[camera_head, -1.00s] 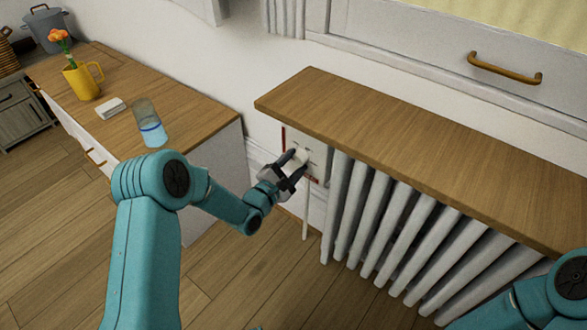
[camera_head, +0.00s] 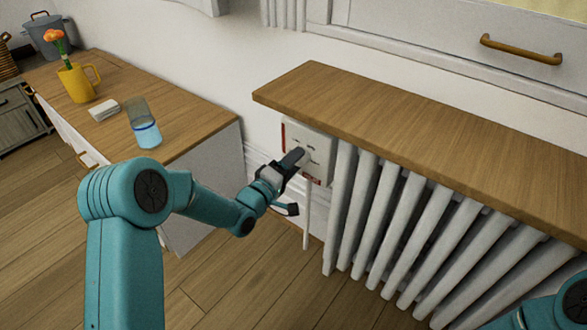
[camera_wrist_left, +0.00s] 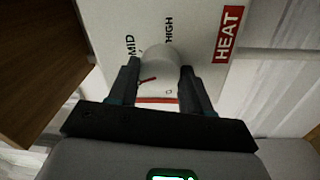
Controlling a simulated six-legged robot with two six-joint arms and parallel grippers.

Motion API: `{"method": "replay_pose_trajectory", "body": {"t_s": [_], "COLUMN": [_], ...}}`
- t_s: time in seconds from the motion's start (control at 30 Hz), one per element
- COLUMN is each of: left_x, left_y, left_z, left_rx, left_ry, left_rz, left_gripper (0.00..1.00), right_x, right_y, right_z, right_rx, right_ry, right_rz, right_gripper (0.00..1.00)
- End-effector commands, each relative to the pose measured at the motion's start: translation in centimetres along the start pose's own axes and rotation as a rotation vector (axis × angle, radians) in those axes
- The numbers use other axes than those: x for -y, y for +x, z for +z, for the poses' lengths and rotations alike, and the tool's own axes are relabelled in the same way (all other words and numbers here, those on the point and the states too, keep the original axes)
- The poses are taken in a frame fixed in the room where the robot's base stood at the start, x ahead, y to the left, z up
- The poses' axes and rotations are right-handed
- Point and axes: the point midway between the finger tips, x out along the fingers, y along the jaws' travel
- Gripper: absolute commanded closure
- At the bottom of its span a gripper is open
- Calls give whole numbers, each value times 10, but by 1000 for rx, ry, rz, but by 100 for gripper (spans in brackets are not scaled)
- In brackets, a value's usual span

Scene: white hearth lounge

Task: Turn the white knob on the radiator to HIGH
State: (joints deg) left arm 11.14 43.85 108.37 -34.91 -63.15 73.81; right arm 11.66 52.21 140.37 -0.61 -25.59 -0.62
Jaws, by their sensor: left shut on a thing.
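The white knob (camera_wrist_left: 161,58) sits on the control panel (camera_head: 318,150) at the left end of the radiator (camera_head: 385,220). My left gripper (camera_head: 297,158) is shut on the knob, with one dark finger on each side in the wrist view (camera_wrist_left: 160,72). There, MID is printed to the knob's left and HIGH above it, beside a red HEAT label (camera_wrist_left: 229,34). A short red mark shows on the knob's lower left side, away from HIGH; its exact setting is unclear. In the head view the gripper mostly hides the knob. My right gripper is out of view.
A wooden shelf (camera_head: 420,150) overhangs the panel and radiator. Open floor lies below.

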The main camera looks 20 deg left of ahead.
Motion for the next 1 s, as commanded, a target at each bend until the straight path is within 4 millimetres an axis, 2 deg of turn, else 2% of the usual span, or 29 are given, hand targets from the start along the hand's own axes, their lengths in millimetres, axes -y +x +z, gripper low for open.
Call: {"method": "replay_pose_trajectory", "body": {"t_s": [0.03,0.17,1.0], "left_x": [2,1,-2], "left_y": [0,0,0], "left_z": [0,0,-2], "left_rx": [1,9,54], "left_ry": [43,167,962], "left_rz": [3,4,20], "left_gripper": [82,82,82], "right_x": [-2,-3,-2], "right_y": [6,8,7], "right_z": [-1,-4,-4], "right_rx": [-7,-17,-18], "right_ry": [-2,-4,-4], "right_rz": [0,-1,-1], "right_gripper": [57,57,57]}}
